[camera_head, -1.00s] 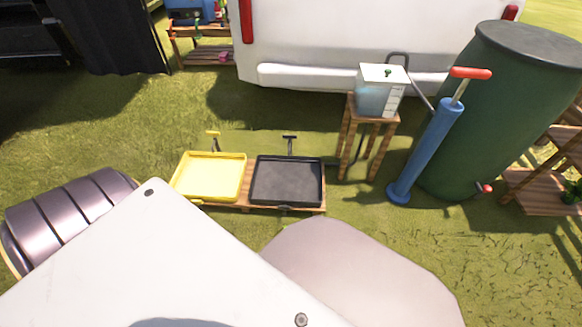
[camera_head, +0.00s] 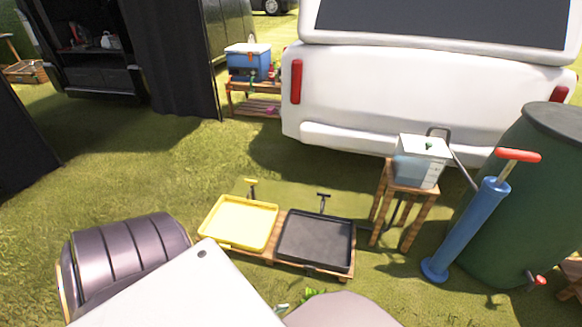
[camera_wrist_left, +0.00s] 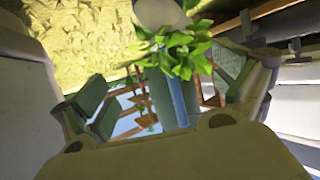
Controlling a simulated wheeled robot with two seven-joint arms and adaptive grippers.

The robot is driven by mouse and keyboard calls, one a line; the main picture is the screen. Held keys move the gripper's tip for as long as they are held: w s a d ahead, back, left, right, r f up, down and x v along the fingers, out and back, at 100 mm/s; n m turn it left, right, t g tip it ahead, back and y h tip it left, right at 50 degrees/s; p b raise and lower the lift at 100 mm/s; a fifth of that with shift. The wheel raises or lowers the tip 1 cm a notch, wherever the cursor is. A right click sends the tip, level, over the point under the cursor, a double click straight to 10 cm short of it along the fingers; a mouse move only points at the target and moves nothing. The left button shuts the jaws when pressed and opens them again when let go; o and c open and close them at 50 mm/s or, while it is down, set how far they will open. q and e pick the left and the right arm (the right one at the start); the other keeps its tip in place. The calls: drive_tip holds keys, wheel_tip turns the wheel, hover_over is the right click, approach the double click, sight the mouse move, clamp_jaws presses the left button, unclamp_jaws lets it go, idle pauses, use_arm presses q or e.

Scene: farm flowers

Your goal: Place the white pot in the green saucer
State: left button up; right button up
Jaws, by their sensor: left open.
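My left gripper (camera_wrist_left: 168,98) is open in the left wrist view, with one finger at each side and no object seen held between them. Beyond the fingers, at the top, is a leafy green plant (camera_wrist_left: 176,50) against a pale rounded thing (camera_wrist_left: 158,12). This may be the white pot, but most of it is cut off. In the head view a few green leaves (camera_head: 311,293) show at the bottom edge, mostly hidden by my own body. I cannot make out the green saucer in either view. My right gripper is not in view.
A yellow tray (camera_head: 238,222) and a black tray (camera_head: 316,241) sit side by side on a low wooden stand. To the right are a water box (camera_head: 421,163) on a wooden stool, a blue pump (camera_head: 466,230) and a green barrel (camera_head: 535,210). Open grass (camera_head: 130,175) lies left.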

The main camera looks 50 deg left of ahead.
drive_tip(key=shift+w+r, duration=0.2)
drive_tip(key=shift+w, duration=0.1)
use_arm(q)
drive_tip(key=w+d+r+n, duration=0.1)
drive_tip(key=w+d+r, duration=0.35)
drive_tip(key=r, duration=0.25)
drive_tip(key=w+d+r+t, duration=0.1)
drive_tip(key=w+d+r, duration=0.35)
drive_tip(key=r, duration=0.25)
drive_tip(key=w+d+r+n, duration=0.1)
drive_tip(key=w+d+r, duration=0.3)
drive_tip(key=w+r, duration=0.3)
drive_tip(key=s+d+r+g, duration=0.1)
drive_tip(key=s+r+g, duration=0.1)
drive_tip(key=s, duration=0.4)
drive_tip(key=s+d+r+g, duration=0.1)
drive_tip(key=s+g, duration=0.4)
drive_tip(key=s, duration=0.1)
drive_tip(key=shift+d+r+n+y, duration=0.35)
drive_tip(key=shift+r+n+y, duration=0.05)
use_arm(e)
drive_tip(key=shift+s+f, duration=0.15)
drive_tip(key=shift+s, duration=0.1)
use_arm(q)
drive_tip(key=shift+w, duration=0.1)
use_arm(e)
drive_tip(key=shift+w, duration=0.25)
